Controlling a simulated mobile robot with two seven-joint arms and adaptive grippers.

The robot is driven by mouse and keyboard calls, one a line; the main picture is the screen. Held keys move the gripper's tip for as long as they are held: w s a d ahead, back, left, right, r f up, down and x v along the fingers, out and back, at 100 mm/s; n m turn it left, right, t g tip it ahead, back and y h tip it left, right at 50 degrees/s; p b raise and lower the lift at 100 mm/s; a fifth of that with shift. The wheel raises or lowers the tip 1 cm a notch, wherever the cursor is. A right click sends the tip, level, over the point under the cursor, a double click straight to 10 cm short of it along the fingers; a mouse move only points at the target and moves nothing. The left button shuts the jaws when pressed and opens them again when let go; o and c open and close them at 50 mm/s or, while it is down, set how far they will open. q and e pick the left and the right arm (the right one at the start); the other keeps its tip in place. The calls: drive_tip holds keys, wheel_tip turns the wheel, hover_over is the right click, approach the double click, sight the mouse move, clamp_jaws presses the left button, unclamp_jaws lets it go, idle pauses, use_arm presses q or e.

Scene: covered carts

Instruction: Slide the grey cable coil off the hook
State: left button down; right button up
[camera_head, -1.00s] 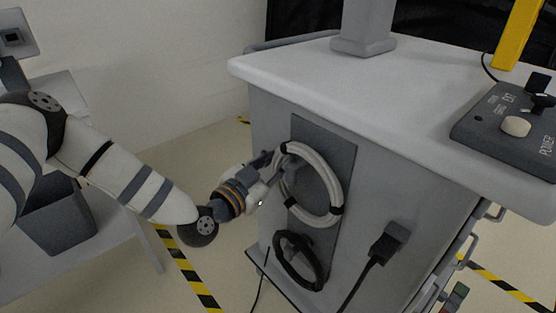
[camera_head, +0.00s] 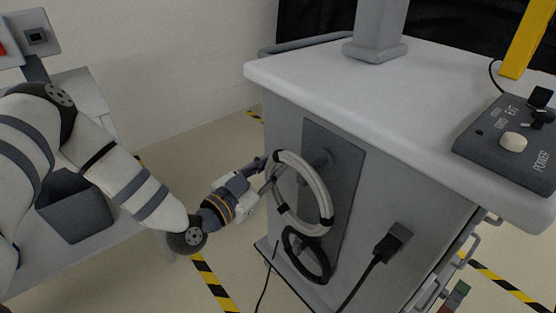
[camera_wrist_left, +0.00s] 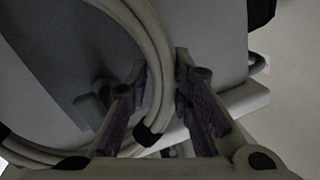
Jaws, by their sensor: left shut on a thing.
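The grey cable coil (camera_head: 322,190), a pale ring with black ties, stands out from the dark panel (camera_head: 345,200) on the cart's side. My left gripper (camera_head: 266,172) is shut on the coil's left side. In the left wrist view the coil (camera_wrist_left: 158,60) runs between the fingers of my left gripper (camera_wrist_left: 160,92). My right gripper is out of view.
A black cable coil (camera_head: 322,262) hangs just below the grey one. A black plug with a cable (camera_head: 392,240) sticks out of the cart side at right. The cart top (camera_head: 420,100) overhangs the panel. Floor is open left of the cart.

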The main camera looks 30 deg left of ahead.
use_arm(q)
drive_tip(key=shift+s+a+p, duration=0.25)
drive_tip(key=shift+s, duration=0.45)
drive_tip(key=shift+s+a+p, duration=0.2)
drive_tip(key=shift+s+a, duration=0.1)
drive_tip(key=shift+s, duration=0.45)
drive_tip(key=shift+s+a+p, duration=0.25)
drive_tip(key=shift+s, duration=0.45)
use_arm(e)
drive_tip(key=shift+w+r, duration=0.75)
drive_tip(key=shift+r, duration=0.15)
